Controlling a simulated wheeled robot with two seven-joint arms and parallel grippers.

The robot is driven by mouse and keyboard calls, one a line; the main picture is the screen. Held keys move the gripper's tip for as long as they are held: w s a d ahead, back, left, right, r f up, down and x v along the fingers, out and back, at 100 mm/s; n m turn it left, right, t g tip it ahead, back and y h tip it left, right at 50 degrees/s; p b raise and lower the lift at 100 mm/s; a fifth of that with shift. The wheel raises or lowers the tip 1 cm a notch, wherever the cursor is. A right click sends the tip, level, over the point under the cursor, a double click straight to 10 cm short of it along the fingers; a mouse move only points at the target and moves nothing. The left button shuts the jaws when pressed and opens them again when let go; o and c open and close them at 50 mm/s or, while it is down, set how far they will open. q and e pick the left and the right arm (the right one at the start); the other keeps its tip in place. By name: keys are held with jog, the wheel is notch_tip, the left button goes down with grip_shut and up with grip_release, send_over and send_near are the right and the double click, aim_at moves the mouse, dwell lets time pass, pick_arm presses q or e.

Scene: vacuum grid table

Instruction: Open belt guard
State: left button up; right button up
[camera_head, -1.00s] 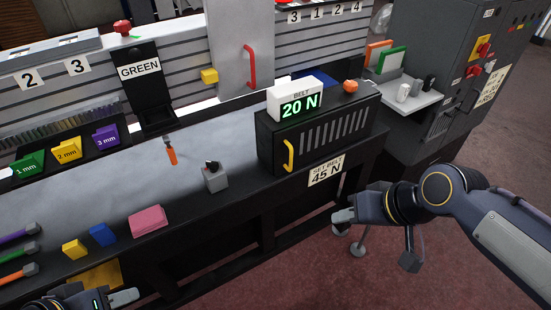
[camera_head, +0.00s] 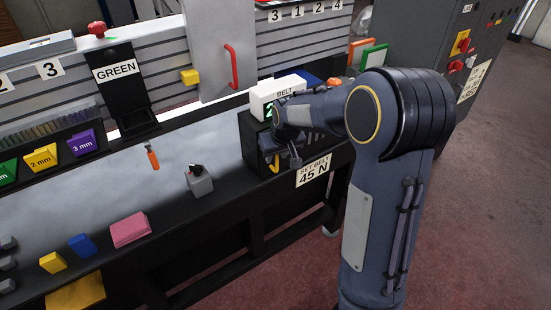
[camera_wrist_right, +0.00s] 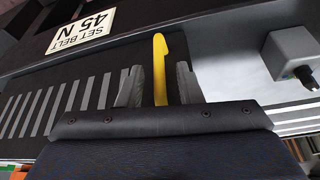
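The belt guard (camera_head: 251,145) is a black box with a vented front at the table's right end. My right arm covers much of it. Its yellow handle (camera_head: 275,167) shows just below my right wrist. In the right wrist view, the handle (camera_wrist_right: 160,65) stands between the two grey fingers of my right gripper (camera_wrist_right: 159,84). The fingers are apart, with a gap on each side of the handle. The vented guard face (camera_wrist_right: 62,105) lies behind them. My left gripper is out of view.
A white BELT display (camera_head: 276,92) sits on the guard, its number mostly hidden. A "SET BELT 45 N" label (camera_head: 314,171) is below. A grey switch box (camera_head: 199,181) stands left of the guard. An orange-handled tool (camera_head: 153,157) and coloured blocks lie farther left.

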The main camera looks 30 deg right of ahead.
jog(key=shift+x, duration=1.2)
grip_shut()
